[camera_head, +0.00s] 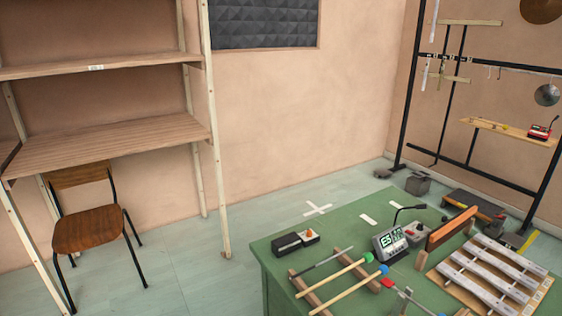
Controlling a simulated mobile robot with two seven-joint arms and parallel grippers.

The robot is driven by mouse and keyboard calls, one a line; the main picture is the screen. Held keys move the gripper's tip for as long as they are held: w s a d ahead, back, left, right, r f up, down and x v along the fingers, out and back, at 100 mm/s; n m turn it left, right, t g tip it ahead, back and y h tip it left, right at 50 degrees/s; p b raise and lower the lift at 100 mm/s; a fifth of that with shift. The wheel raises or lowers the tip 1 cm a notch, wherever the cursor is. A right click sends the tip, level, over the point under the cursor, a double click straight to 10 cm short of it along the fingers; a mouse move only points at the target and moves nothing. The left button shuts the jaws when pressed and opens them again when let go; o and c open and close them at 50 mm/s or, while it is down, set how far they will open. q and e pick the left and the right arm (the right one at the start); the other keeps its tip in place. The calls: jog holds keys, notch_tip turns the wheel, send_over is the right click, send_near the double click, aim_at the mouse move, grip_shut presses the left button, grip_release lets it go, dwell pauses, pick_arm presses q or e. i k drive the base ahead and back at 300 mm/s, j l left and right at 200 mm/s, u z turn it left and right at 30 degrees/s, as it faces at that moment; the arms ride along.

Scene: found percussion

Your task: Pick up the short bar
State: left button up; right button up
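Several pale metal bars (496,263) lie side by side on a wooden frame (447,272) at the right of the green table (280,262). They differ little in visible length, and I cannot tell for sure which one is the short bar. Part of this set is close to the lower right edge of the picture. Neither of my grippers shows in the head view.
A tuner-like display (390,241), a black box (295,243) and an upright orange-brown block (452,229) stand nearby. A chair (92,229) and shelves are left.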

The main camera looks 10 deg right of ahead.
aim_at(532, 283)
jog(key=l+z, duration=0.1)
jog(key=z, duration=1.65)
jog(key=k, duration=0.55)
jog(key=z, duration=1.4)
jog(key=i+l, duration=0.2)
jog(key=i, duration=0.15)
jog(key=i+l, duration=0.25)
jog(key=i+l+z, duration=0.1)
jog(key=i, duration=0.35)
jog(key=i+u, duration=0.25)
jog(key=i, duration=0.15)
jog(key=i+l+u, duration=0.2)
jog(key=i, duration=0.2)
jog(key=i+l+u, duration=0.1)
jog(key=i+u, duration=0.15)
jog(key=i, duration=0.15)
jog(key=i+u, duration=0.4)
jog(key=i, duration=0.2)
jog(key=i+l+u, duration=0.15)
jog(key=i+u, duration=0.25)
jog(key=i, duration=0.25)
